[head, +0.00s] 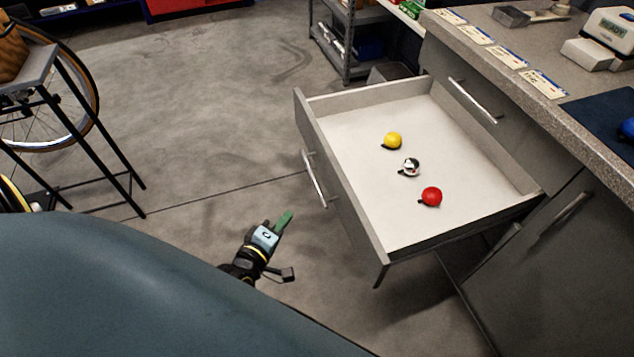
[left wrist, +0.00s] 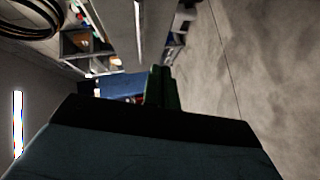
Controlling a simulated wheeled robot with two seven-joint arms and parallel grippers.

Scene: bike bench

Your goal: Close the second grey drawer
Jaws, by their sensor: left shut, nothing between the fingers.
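The open grey drawer (head: 341,188) is pulled far out from the bench in the head view. Its front panel faces left and carries a silver bar handle (head: 314,179). Inside lie a yellow ball-like item (head: 393,140), a black-and-white one (head: 411,167) and a red one (head: 432,197). My left gripper (head: 284,221) is left of the drawer front, below its handle in the picture, and apart from it. Its green fingers are shut and empty; they also show in the left wrist view (left wrist: 158,88). My right gripper is not in view.
The bench top (head: 500,50) holds several labels, a white device (head: 607,35) and a dark mat. Closed grey fronts with handles (head: 472,101) are on the bench face. A work stand with a bike wheel is at the left. The floor (head: 210,130) left of the drawer is clear.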

